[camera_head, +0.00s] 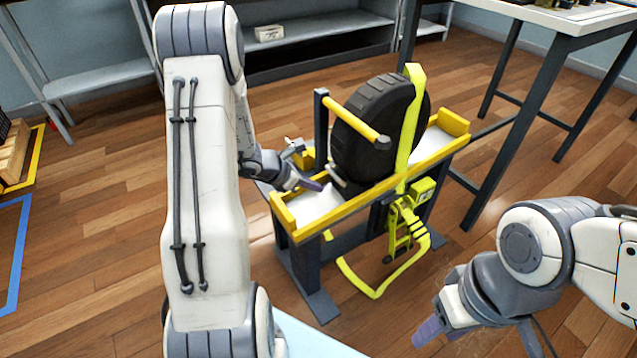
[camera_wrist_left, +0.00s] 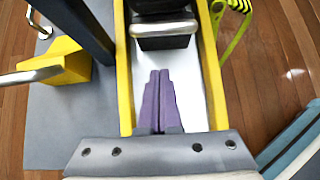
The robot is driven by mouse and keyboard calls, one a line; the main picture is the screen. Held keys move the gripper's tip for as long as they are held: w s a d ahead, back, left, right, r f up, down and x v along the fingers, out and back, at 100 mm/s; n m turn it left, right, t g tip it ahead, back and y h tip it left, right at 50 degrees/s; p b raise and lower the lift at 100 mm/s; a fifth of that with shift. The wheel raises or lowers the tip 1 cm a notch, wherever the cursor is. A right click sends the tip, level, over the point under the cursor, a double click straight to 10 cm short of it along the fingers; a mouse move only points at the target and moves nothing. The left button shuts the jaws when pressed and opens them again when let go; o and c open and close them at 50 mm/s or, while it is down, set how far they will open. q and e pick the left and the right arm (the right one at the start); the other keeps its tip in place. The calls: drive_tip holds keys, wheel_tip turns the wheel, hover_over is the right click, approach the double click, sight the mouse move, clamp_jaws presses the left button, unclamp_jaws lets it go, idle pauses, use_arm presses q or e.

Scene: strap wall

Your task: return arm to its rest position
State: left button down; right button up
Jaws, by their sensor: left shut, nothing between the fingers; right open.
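My left gripper (camera_head: 312,186) reaches in from the left, at the near left end of the yellow-edged stand (camera_head: 320,226). In the left wrist view its purple fingers (camera_wrist_left: 158,100) are together and empty, above the white bed between the yellow rails. My right gripper (camera_head: 425,335) is at the lower right, away from the stand. Its fingertips overlap in this view. A black tyre (camera_head: 362,130) stands upright on the stand. A lime-yellow strap (camera_head: 412,125) passes by the tyre's right side and hangs down with a ratchet (camera_head: 422,192) at the stand's front.
A yellow bar (camera_head: 355,122) on a dark post (camera_head: 321,130) stands beside the tyre. A loose strap loop (camera_head: 375,290) hangs near the floor. A table (camera_head: 565,20) stands at the upper right, grey shelves (camera_head: 110,78) at the back.

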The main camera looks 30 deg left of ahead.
use_arm(q)
drive_tip(key=p+v, duration=0.4)
drive_tip(key=v, duration=0.6)
drive_tip(key=s+d+r+m+g+h, duration=0.1)
drive_tip(key=s+d+r+m+g, duration=0.15)
drive_tip(key=d+m, duration=0.45)
drive_tip(key=s+d+r+m+g, duration=0.25)
drive_tip(key=d+m, duration=0.25)
drive_tip(key=d, duration=0.5)
drive_tip(key=s+d+r+m+g+h, duration=0.1)
drive_tip(key=s+d+r+m+g, duration=0.15)
drive_tip(key=d+m, duration=0.45)
drive_tip(key=s+d+r+m+y, duration=0.2)
drive_tip(key=s+d+m+y, duration=0.1)
drive_tip(key=s+m, duration=0.55)
drive_tip(key=s+d+r+m+y, duration=0.2)
drive_tip(key=s+d+m+y, duration=0.1)
drive_tip(key=s+m, duration=0.55)
wheel_tip(320, 180, up, 37)
drive_tip(key=w+m+p, duration=0.1)
drive_tip(key=p, duration=3.6)
drive_tip(key=shift+w+a, duration=0.2)
drive_tip(key=shift+w, duration=0.15)
